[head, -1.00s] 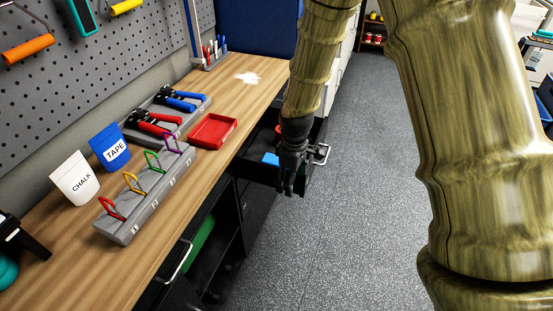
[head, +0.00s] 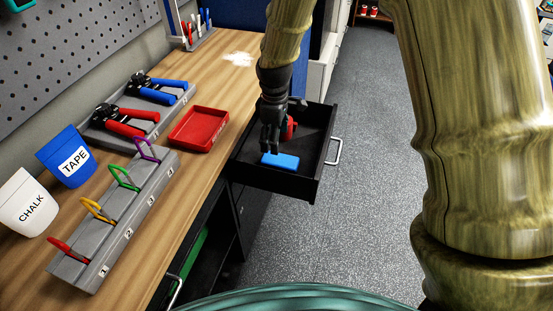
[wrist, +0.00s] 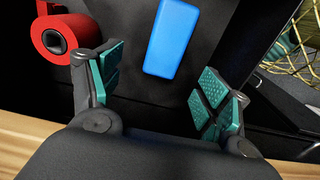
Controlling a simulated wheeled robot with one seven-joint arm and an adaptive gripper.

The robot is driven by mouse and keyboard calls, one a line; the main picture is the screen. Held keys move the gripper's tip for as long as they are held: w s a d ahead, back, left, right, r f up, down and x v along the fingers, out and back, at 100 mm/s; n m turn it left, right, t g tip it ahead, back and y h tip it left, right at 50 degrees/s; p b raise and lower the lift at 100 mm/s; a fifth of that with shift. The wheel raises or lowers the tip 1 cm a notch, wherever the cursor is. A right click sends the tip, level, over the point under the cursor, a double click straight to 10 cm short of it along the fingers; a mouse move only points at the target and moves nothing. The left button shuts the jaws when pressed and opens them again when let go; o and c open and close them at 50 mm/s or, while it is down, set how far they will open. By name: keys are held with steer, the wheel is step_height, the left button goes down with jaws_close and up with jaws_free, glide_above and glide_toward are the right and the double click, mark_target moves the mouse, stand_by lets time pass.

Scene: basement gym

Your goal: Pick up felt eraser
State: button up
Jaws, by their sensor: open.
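The felt eraser appears to be the blue block (head: 281,160) lying in the open black drawer (head: 268,184) under the bench top. In the wrist view the blue block (wrist: 172,38) lies beyond my open fingertips, roughly centred between them. My gripper (head: 271,150) is over the drawer, just behind and left of the block in the head view. In the wrist view my gripper (wrist: 160,88) has its teal pads spread wide with nothing between them.
A red roll (wrist: 55,40) lies in the drawer left of the block. The drawer's front has a metal handle (head: 335,152). The bench holds a red tray (head: 199,129), a hook rack (head: 125,215) and pliers (head: 125,120). Grey floor (head: 365,200) is open to the right.

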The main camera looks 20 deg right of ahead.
mark_target(276, 158)
steer(key=shift+s+f, duration=0.65)
steer(key=shift+f, duration=0.05)
steer(key=f, duration=0.3)
steer(key=shift+w+d+f, duration=0.1)
steer(key=shift+w+d, duration=0.1)
steer(key=shift+w, duration=0.2)
steer(key=shift+s+p, duration=0.2)
steer(key=shift+p, duration=0.1)
steer(key=shift+s+f, duration=0.1)
steer(key=shift+f, duration=0.15)
steer(key=shift+a+f+p, duration=0.1)
steer(key=shift+f+p, duration=0.5)
steer(key=shift+f, duration=1.75)
steer(key=c, duration=1.1)
